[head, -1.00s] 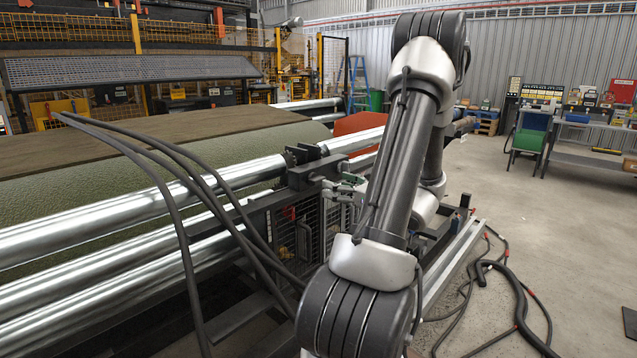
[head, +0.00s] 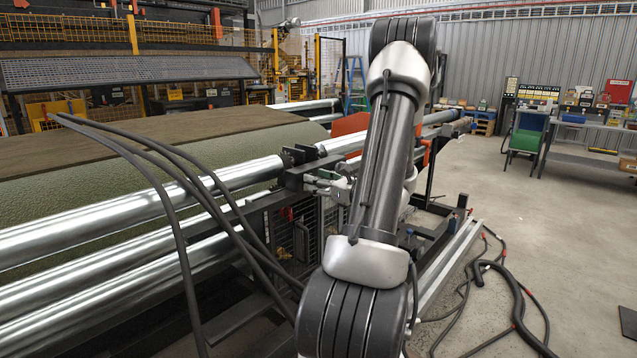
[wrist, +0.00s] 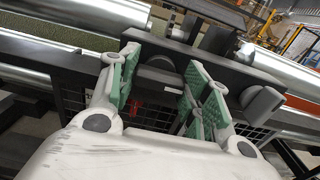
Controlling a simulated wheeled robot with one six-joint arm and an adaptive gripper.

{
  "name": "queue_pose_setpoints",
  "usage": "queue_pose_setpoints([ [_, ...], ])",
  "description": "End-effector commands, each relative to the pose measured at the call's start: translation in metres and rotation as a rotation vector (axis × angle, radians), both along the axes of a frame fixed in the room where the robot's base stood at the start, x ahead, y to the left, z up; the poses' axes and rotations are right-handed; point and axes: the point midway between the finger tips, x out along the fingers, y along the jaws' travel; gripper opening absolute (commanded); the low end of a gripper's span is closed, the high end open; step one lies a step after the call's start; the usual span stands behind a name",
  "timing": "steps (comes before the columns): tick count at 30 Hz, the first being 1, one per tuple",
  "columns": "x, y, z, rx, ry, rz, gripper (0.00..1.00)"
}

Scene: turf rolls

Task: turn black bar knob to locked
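In the wrist view my gripper (wrist: 164,78) is open, with green pads on both fingers. A dark knob (wrist: 157,80) shows between the fingers, on the face of a dark metal beam (wrist: 212,68). It looks like the black bar knob, with a gap to the pads on each side. Its bar angle and any markings are not clear. A second, greyer rounded knob (wrist: 262,103) sits on the beam, right of the right finger. In the head view my gripper (head: 326,183) is small beside the frame, and the knob cannot be made out.
Bright steel rollers (head: 100,220) run along the machine behind the beam. Wire mesh (head: 290,232) lies below it. Black cables (head: 180,165) arch at the left. A hose (head: 515,300) lies on the floor at right. Open floor (head: 545,220) extends right of the machine.

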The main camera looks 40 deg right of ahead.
Motion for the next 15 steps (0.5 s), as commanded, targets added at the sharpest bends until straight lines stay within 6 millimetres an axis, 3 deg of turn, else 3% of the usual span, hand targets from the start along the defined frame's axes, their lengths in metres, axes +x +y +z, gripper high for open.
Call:
queue_pose_setpoints([
  [15, -0.0002, 0.0004, 0.0001, -0.112, -0.009, 0.000, 0.24],
])
